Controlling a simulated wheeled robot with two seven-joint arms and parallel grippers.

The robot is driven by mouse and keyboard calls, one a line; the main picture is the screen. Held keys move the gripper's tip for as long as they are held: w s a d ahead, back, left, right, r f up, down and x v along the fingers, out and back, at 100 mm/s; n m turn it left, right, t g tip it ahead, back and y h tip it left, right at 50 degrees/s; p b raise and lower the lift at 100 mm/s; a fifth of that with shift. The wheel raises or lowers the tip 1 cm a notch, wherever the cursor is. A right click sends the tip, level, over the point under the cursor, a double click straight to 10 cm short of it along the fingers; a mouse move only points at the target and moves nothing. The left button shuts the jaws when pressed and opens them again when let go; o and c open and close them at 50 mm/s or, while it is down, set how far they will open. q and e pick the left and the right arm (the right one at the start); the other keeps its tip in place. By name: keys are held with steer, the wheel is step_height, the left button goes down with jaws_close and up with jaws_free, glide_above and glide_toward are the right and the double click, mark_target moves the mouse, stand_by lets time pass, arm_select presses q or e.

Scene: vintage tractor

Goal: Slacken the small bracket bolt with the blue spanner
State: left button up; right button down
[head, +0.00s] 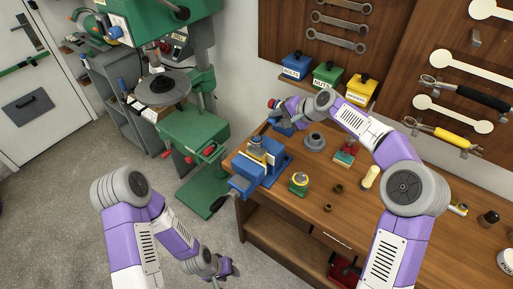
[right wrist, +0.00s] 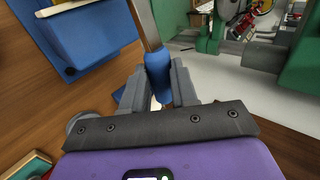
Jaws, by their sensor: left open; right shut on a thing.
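My right gripper (right wrist: 158,88) is shut on a blue-handled tool with a flat steel shaft, which looks like the blue spanner (right wrist: 157,62). The shaft runs up out of the right wrist view, so its head is hidden. In the head view my right gripper (head: 284,107) is over the back of the bench, behind the vice. The blue vice (head: 247,170) stands at the bench's left corner with a metal and yellowish piece in its jaws, perhaps the bracket (head: 259,152). The small bolt is too small to make out. My left gripper (head: 227,269) is open and empty, low over the floor.
The wooden bench (head: 315,215) carries a grey flanged part (head: 314,141), a red and green block (head: 346,152), a round green-and-yellow item (head: 299,183) and small brown rings. A green drill press (head: 193,130) stands left of the bench. Bins (head: 328,74) line the back.

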steer(key=shift+r+p, duration=0.55)
steer(key=shift+r, duration=0.2)
steer(key=shift+r, duration=0.25)
step_height(320, 180, up, 4)
steer(key=p, duration=0.3)
steer(key=shift+f+p, duration=0.2)
steer(key=shift+p, duration=0.1)
steer(key=w+d+r+p, duration=0.1)
steer(key=p, duration=0.1)
steer(key=w+d+r+p, duration=0.1)
steer(key=p, duration=0.2)
steer(key=w+d+r+p, duration=0.1)
steer(key=w+p, duration=0.1)
steer(key=shift+w+p, duration=0.1)
steer(key=shift+p, duration=0.25)
